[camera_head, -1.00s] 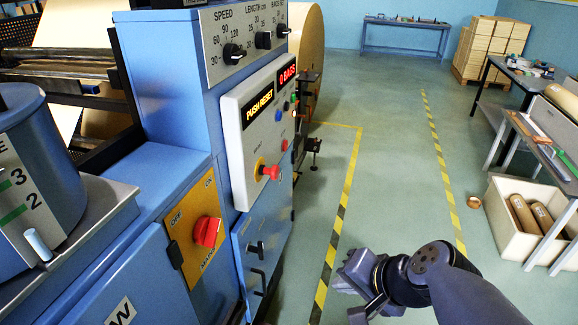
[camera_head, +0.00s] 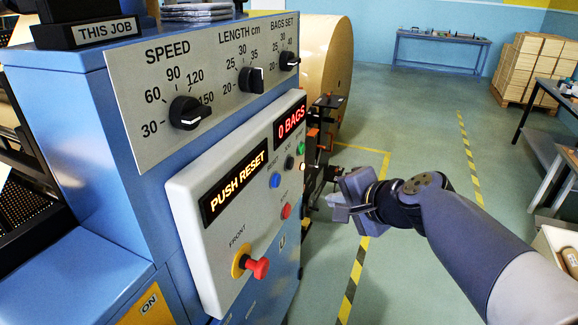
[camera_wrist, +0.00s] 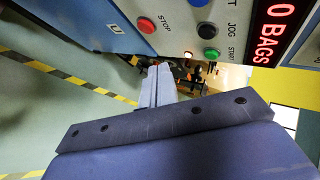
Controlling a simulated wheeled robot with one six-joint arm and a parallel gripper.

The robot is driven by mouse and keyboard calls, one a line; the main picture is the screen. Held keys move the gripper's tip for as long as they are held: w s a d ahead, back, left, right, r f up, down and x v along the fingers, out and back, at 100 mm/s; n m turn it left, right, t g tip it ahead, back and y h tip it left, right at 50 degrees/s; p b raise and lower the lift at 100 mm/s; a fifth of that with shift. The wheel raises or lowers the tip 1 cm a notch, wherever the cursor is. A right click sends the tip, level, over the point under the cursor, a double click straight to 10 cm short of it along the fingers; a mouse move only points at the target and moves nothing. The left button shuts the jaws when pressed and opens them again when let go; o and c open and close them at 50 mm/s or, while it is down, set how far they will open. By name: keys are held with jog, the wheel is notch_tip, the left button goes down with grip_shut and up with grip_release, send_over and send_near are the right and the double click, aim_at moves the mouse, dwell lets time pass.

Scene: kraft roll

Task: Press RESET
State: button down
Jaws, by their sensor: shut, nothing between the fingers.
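The grey control panel (camera_head: 215,240) on the blue machine carries a blue button (camera_head: 275,180), which also shows at the top edge of the wrist view (camera_wrist: 201,3); its label is cut off there, ending in T. The lit display (camera_head: 234,187) reads PUSH RESET. A red STOP button (camera_wrist: 147,25), a black JOG button (camera_wrist: 207,30) and a green START button (camera_wrist: 211,54) sit near the blue one. My gripper (camera_head: 333,208) is shut and empty, to the right of the panel and apart from it. Its fingers also show in the wrist view (camera_wrist: 157,80).
A red mushroom knob (camera_head: 258,268) sticks out low on the panel. Black dials (camera_head: 188,112) are above. A second display (camera_head: 290,122) reads 0 BAGS. A large kraft roll (camera_head: 325,65) and brackets stand behind the panel. The floor to the right is open.

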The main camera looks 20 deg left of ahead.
aim_at(276, 181)
jog(key=shift+w+a+r, duration=0.15)
jog(key=shift+w+r, duration=0.05)
jog(key=shift+w, duration=0.25)
jog(key=shift+a, duration=0.1)
jog(key=a+p, duration=0.4)
jog(key=a, duration=0.4)
jog(key=shift+w+a, duration=0.3)
jog(key=shift+w, duration=0.05)
dwell(1.7)
jog(key=shift+a, duration=0.45)
